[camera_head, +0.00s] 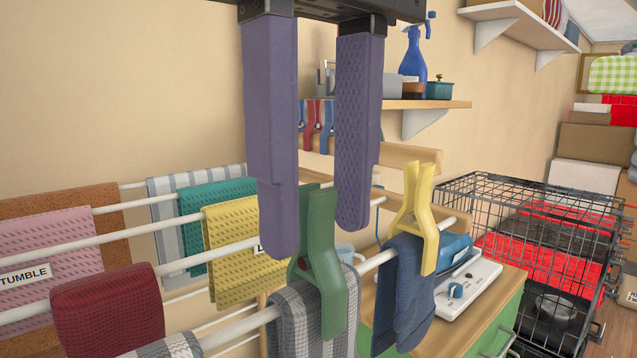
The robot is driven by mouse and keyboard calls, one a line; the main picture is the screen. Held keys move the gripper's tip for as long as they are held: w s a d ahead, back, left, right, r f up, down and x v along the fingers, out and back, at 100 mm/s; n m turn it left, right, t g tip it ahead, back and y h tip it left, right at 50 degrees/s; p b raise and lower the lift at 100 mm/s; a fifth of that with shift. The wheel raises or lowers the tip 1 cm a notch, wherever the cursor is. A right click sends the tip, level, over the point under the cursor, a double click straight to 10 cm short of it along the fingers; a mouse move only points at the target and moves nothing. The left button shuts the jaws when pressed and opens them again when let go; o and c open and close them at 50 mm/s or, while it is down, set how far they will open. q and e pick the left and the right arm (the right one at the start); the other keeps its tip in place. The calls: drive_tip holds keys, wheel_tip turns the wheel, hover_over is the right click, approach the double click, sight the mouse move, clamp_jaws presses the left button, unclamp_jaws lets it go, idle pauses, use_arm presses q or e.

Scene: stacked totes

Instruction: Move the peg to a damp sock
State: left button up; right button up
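A green peg (322,262) stands upright on a white rail, clipped over a grey checked cloth (312,322). A yellow peg (421,215) is clipped over a dark blue ribbed cloth, perhaps a sock (403,297), to its right. My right gripper (316,238) reaches down from the top with two purple fingers spread apart. A dark red cloth (107,308) hangs at the lower left. Which items are damp socks cannot be told. My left gripper is not in view.
Pink (48,255), teal (215,215) and yellow (232,250) cloths hang on neighbouring rails; the pink one has a "TUMBLE" label. Red and blue pegs (312,122) hang behind my fingers. A wooden counter (470,325) and a wire crate (540,225) are at right.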

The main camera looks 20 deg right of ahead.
wheel_tip(320, 180, up, 8)
drive_tip(key=p, duration=0.6)
drive_tip(key=shift+r, duration=1)
